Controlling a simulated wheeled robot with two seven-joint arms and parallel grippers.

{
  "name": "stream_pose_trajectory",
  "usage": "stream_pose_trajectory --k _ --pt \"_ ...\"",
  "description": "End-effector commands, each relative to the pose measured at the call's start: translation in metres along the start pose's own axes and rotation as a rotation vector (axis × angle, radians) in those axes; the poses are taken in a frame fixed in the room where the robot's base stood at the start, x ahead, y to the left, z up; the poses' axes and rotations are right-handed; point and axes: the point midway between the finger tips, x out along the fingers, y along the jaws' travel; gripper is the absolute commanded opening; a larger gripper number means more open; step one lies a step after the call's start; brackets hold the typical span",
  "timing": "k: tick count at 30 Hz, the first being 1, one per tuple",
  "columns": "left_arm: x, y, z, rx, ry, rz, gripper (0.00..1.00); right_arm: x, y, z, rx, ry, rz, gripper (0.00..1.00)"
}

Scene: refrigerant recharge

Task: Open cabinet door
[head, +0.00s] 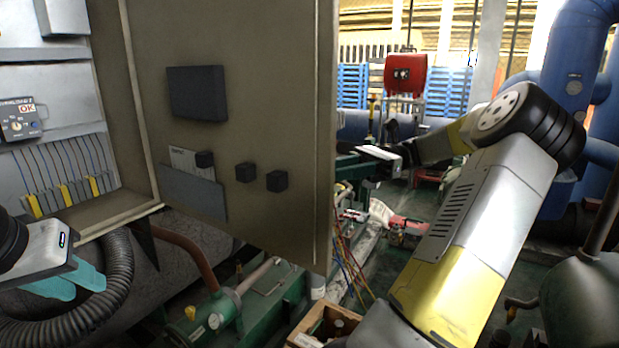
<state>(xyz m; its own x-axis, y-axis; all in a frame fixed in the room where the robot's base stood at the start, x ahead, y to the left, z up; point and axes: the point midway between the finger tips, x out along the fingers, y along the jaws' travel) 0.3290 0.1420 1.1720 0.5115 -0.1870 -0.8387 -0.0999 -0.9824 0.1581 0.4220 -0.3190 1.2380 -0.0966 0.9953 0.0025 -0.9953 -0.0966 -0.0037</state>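The cabinet door (245,100) stands open in the head view, its brown-grey inner face toward me with several dark blocks on it. The cabinet (60,90) is at the left, with wiring and a panel inside. My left gripper (72,284), with teal fingers, is at the lower left in front of the cabinet's bottom edge; no object shows between its fingers, and their gap is unclear. My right gripper (352,165) is at the door's free edge, partly hidden by the door. Whether it touches the door or is shut cannot be told.
A black corrugated hose (118,285) and green machinery (255,310) lie below the cabinet. A wooden box (322,322) is at the bottom centre. A grey tank (585,300) is at the lower right.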

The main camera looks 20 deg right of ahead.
Motion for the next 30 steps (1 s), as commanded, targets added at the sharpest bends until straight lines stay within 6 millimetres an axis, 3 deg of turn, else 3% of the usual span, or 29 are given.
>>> stream_pose_trajectory --k 3,9,20,21,28,30 --pt "-0.001 0.000 0.000 0.000 0.002 0.000 0.30 0.015 0.018 0.001 0.006 0.003 -0.001 0.33" --pt "0.000 0.000 0.000 0.000 0.001 0.000 0.30 0.029 0.035 0.002 0.007 0.001 -0.001 0.33" --pt "0.000 0.000 0.000 0.000 0.001 0.000 0.30 0.033 0.040 0.001 0.009 0.000 -0.001 0.33" --pt "0.000 0.000 0.000 0.000 0.001 0.000 0.30 0.033 0.040 0.001 0.009 0.001 -0.001 0.47" --pt "0.000 0.000 0.000 0.000 0.001 0.000 0.30 0.033 0.034 -0.016 -0.037 0.084 -0.022 0.02" --pt "0.000 0.000 0.000 0.000 0.001 0.000 0.30 0.032 0.031 -0.028 -0.073 0.143 -0.031 0.00"
